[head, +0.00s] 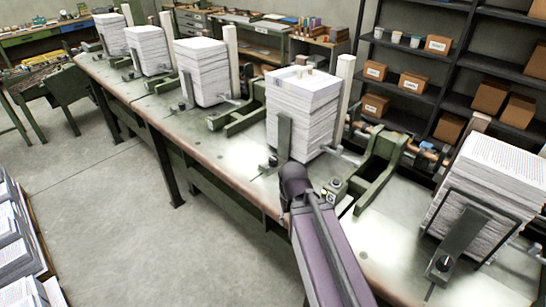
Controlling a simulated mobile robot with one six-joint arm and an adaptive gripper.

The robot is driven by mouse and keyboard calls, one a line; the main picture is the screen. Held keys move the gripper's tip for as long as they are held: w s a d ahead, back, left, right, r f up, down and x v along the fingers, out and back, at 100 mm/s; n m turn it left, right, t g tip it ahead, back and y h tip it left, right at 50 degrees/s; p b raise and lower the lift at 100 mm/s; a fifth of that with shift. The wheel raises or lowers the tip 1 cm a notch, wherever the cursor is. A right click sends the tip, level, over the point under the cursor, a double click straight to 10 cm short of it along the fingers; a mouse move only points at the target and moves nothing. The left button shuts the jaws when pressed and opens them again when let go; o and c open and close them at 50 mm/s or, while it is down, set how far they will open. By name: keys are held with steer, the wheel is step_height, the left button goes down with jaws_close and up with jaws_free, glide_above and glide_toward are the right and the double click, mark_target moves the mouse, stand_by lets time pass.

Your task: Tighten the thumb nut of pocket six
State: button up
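Paper stacks stand in green clamp pockets along the bench (235,152); no pocket number is readable, so I cannot tell which is pocket six. The nearest stack (490,170) is at the right, with a dark front plate (462,235) and a small knob (445,263) at its foot. Another stack (300,115) stands mid-bench behind a green upright plate (284,137), with a small dark knob (272,161) at its foot. My purple arm reaches up from the bottom, its dark joint over the bench's front edge. My gripper is not visible.
Between the two near stacks is an empty green cradle (378,172). More stacks (203,72) stand farther left. Shelves with cardboard boxes (412,83) stand behind the bench. Paper piles (18,235) lie at the lower left. The floor (150,215) before the bench is clear.

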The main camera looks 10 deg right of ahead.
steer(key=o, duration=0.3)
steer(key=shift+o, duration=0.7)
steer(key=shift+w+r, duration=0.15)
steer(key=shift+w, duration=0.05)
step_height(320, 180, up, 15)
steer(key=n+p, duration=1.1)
steer(key=p, duration=0.4)
glide_above(273, 158)
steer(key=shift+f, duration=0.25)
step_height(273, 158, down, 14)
steer(key=b, duration=1.3)
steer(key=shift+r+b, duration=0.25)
steer(key=shift+b, duration=0.15)
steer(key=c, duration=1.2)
